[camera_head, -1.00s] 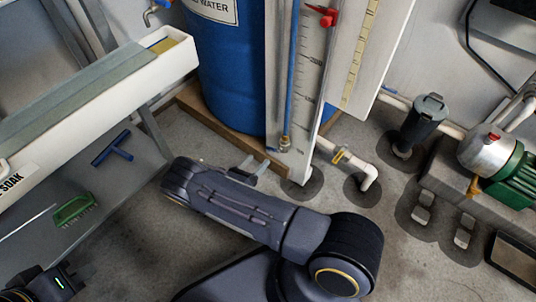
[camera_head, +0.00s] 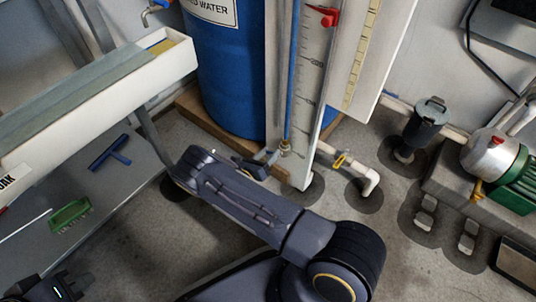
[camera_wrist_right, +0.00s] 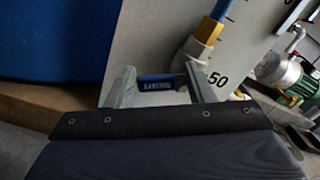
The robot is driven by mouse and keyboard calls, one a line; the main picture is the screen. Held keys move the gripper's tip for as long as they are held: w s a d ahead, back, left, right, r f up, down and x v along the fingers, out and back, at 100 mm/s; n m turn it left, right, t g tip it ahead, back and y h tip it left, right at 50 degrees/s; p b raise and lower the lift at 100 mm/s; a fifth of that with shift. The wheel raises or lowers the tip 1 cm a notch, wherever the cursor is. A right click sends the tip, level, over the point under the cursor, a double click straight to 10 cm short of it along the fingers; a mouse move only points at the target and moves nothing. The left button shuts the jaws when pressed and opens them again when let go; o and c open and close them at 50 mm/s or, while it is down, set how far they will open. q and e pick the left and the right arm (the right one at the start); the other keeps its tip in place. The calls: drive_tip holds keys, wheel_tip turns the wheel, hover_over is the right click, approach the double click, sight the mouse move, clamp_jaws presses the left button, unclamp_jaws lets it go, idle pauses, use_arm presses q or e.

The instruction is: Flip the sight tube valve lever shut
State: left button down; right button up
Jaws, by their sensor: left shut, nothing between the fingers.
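The sight tube (camera_head: 293,75) is a thin blue column on a graduated white board, with a small valve (camera_head: 285,146) at its foot. In the right wrist view, a brass fitting (camera_wrist_right: 217,34) shows there, and a blue lever (camera_wrist_right: 160,84) with pale lettering lies crosswise. My right gripper (camera_head: 268,156) is beside the tube's foot, mostly behind my arm. In the wrist view its fingers (camera_wrist_right: 158,90) are spread apart, with the lever seen in the gap; contact is unclear. My left gripper (camera_head: 62,288) is at the bottom left corner, partly cut off.
A blue barrel (camera_head: 228,75) on a wooden base stands left of the board. A white trough (camera_head: 100,105) is at the left. A pipe with a yellow-handled valve (camera_head: 340,159), a dark canister (camera_head: 427,122) and a green pump (camera_head: 515,185) stand right. Grey floor is open between.

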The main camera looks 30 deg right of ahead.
drive_tip(key=c, duration=0.5)
drive_tip(key=shift+r+m, duration=0.25)
drive_tip(key=shift+m, duration=0.55)
drive_tip(key=shift+r+m, duration=0.25)
drive_tip(key=shift+m, duration=0.55)
drive_tip(key=shift+r+m, duration=0.35)
drive_tip(key=shift+m, duration=0.85)
drive_tip(key=o, duration=1)
drive_tip(key=shift+a+p, duration=0.1)
drive_tip(key=shift+p, duration=0.2)
